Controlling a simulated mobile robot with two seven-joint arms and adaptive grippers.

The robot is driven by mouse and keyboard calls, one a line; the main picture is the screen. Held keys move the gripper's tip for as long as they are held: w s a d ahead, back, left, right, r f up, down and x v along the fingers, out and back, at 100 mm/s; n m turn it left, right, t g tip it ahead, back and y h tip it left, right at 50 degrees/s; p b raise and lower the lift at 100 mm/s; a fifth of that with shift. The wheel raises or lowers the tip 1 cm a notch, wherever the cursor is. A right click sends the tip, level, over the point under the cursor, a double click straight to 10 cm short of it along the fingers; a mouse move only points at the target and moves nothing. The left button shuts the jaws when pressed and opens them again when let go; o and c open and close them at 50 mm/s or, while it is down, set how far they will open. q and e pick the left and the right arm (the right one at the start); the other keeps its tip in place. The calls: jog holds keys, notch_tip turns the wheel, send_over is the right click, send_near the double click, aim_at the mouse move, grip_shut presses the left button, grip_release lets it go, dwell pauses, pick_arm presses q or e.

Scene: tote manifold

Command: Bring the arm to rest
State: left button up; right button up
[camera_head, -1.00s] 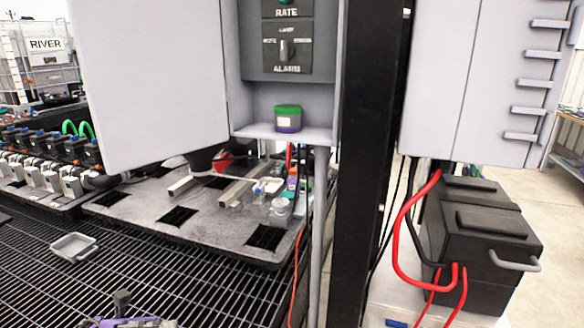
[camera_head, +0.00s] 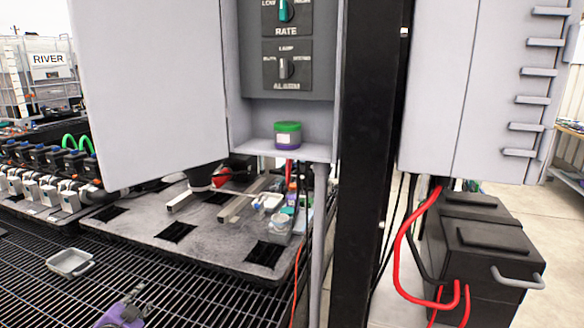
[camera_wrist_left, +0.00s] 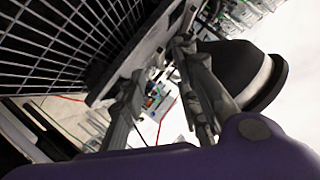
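My left gripper (camera_head: 124,310) shows at the bottom left of the head view as a purple body with grey parts, over the black grating. In the left wrist view, the left gripper (camera_wrist_left: 161,60) has its two grey fingers spread apart. I see nothing held between them. A black rounded part with a white band (camera_wrist_left: 262,78) is close beside the right-hand finger in that view; I cannot tell whether they touch. My right gripper is in neither view.
A grey tray (camera_head: 69,262) lies on the black grating (camera_head: 50,300). A grey board (camera_head: 140,228) with fittings is behind it. An open cabinet (camera_head: 310,150) holds a green and purple jar (camera_head: 288,135). A black post (camera_head: 370,170) and black battery boxes (camera_head: 485,250) stand right.

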pick_arm(q)
jog(key=s+d+f+n+g+h, duration=0.1)
jog(key=s+d+f, duration=0.5)
jog(key=s, duration=0.5)
jog(key=s+d+f+n+g, duration=0.15)
jog(key=s+d+f, duration=0.25)
jog(key=s+f, duration=0.55)
jog(key=s+d+f+n+g+h, duration=0.15)
jog(key=s+d+f, duration=0.4)
jog(key=s, duration=0.75)
jog(key=s+d+r+n+g, duration=0.1)
jog(key=s+d, duration=0.2)
jog(key=s, duration=0.6)
jog(key=s+d+r+n+g, duration=0.1)
jog(key=s+d+r+n, duration=0.15)
jog(key=s, duration=0.75)
notch_tip(320, 180, up, 6)
jog(key=w+d+p, duration=0.2)
jog(key=p, duration=0.4)
jog(key=shift+w+f+t, duration=0.15)
jog(key=shift+w+t, duration=0.15)
jog(key=shift+t, duration=0.1)
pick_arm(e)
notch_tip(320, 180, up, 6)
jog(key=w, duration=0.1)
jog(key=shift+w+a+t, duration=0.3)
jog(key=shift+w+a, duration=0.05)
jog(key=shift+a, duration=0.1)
